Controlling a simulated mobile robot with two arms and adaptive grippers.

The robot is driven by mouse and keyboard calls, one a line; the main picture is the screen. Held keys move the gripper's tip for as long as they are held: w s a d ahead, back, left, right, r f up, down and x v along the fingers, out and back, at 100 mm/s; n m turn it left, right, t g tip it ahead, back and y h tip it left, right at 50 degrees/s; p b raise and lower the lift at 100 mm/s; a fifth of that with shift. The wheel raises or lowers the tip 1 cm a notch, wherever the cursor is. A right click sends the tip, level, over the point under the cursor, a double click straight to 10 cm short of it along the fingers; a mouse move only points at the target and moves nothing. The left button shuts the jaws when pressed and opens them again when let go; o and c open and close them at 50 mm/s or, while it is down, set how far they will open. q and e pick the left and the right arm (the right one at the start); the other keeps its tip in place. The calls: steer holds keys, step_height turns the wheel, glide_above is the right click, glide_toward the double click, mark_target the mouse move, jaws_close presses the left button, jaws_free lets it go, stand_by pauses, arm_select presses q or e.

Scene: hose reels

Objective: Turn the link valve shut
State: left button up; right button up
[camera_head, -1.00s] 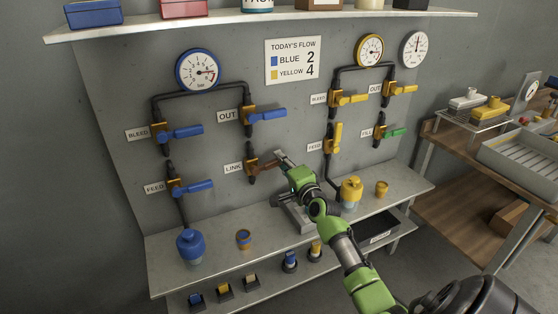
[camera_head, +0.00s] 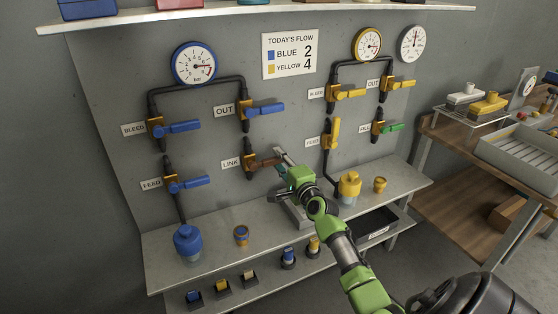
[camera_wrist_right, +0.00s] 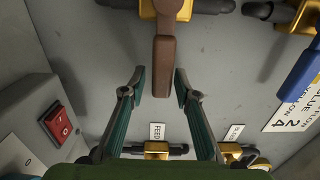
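The link valve (camera_head: 262,163) is on the grey panel beside the LINK label (camera_head: 231,162). Its brown handle points right, about level, in the head view. The same handle (camera_wrist_right: 163,66) hangs down from the top in the right wrist view. My right gripper (camera_wrist_right: 160,82) is open, with one finger on each side of the handle's free end. A gap shows at the left finger; the handle is very close to the right finger, and I cannot tell if they touch. In the head view the right gripper (camera_head: 281,160) is at the handle's tip. My left gripper is not in view.
The blue OUT valve (camera_head: 262,110) is above and the blue FEED valve (camera_head: 186,183) is left. The yellow FEED valve (camera_head: 334,133) is right of my gripper. Below are a shelf (camera_head: 215,229), a yellow-topped jar (camera_head: 349,188) and a red switch (camera_wrist_right: 57,121).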

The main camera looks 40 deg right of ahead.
stand_by(0.3)
steer(key=v, duration=1.2)
steer(key=shift+d, duration=0.1)
